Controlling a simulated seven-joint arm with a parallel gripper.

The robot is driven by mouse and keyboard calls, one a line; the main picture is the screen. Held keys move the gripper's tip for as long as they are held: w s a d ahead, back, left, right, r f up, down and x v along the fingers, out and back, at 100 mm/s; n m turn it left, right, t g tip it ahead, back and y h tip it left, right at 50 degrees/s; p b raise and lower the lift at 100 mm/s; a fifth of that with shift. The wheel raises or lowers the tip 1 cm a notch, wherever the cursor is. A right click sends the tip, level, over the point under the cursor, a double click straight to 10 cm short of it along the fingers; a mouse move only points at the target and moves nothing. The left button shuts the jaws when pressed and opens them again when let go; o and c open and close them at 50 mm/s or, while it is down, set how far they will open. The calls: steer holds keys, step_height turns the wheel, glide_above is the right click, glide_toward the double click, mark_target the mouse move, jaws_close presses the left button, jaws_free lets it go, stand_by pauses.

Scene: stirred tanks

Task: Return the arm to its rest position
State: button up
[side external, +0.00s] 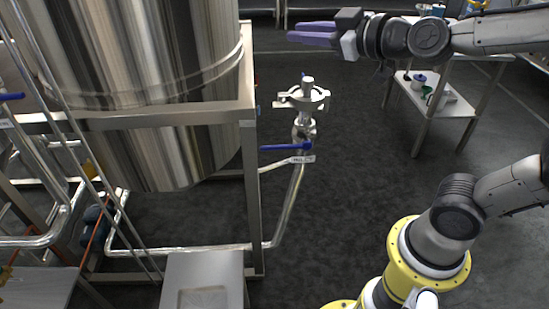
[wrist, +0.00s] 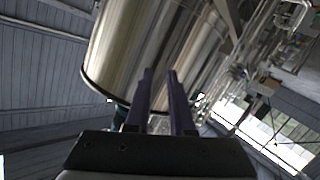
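My gripper (side external: 293,31) is raised at the top of the side view, with its purple fingers level and pointing left toward the large steel tank (side external: 150,60). The fingers stand apart with nothing between them, so it is open and empty. In the wrist view my gripper (wrist: 160,73) also shows a clear gap between its two fingers. The tank (wrist: 150,40) lies beyond the fingertips there. In the side view my gripper is apart from the tank and higher than the valve assembly (side external: 305,97).
A blue-handled valve (side external: 287,147) sits on the pipe beside the tank's metal frame (side external: 249,170). A small table (side external: 450,103) with containers stands at the right, under my forearm. A steel step (side external: 203,270) is at the bottom. Dark floor (side external: 350,180) between is clear.

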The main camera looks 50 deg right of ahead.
steer(key=s+f+m+g, duration=0.1)
steer(key=s+f+g, duration=0.4)
steer(key=s+f, duration=0.2)
steer(key=s+f+m+g, duration=0.2)
steer(key=s+f+g, duration=0.3)
steer(key=s, duration=0.7)
step_height(320, 180, down, 2)
steer(key=shift+m+y, duration=0.3)
steer(key=shift+d, duration=0.1)
